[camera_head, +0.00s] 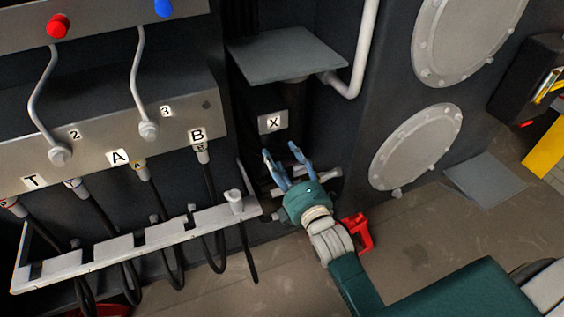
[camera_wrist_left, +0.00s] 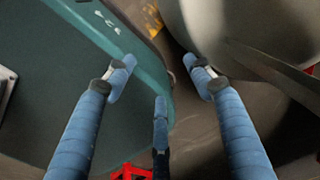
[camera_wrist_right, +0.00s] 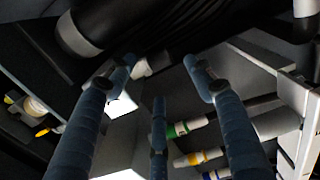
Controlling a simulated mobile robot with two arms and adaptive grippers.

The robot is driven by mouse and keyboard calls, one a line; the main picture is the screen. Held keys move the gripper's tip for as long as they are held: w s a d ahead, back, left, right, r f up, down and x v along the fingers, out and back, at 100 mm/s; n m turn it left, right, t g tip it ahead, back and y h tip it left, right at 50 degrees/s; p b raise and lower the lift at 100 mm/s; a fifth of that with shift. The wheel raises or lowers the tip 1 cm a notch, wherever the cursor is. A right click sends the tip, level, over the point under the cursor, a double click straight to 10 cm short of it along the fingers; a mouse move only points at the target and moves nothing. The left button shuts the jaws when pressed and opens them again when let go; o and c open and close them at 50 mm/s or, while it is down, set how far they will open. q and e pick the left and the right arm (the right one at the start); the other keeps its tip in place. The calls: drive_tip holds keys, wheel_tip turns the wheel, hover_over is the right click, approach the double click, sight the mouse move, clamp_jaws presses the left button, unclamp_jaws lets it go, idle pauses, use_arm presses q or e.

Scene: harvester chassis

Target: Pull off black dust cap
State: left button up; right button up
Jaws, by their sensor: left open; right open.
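My right gripper (camera_head: 280,157) is open and empty, its blue fingers pointing up toward the dark panel below the plate marked X (camera_head: 272,122). A pale horizontal fitting (camera_head: 322,176) shows partly behind the gripper. I cannot make out a black dust cap for certain in the head view. In the right wrist view, the open fingers (camera_wrist_right: 160,72) have nothing between them; a dark cylinder with a grey end band (camera_wrist_right: 82,38) lies beyond them at upper left, and I cannot tell whether it is the cap. My left gripper (camera_wrist_left: 160,66) is open and empty, outside the head view.
Hose connectors hang under labels T, A (camera_head: 118,158) and B (camera_head: 197,136). A slotted white rack (camera_head: 140,243) stands left of my right gripper. A grey shelf plate (camera_head: 285,55) juts out above X. A red object (camera_head: 358,232) lies beside my right wrist. Open floor shows at right.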

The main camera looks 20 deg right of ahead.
sight(270, 141)
drive_tip(key=w, duration=0.8)
drive_tip(key=shift+w+a+r, duration=0.1)
drive_tip(key=shift+a, duration=0.05)
drive_tip(key=shift+w, duration=0.45)
clamp_jaws()
drive_tip(key=shift+f, duration=0.3)
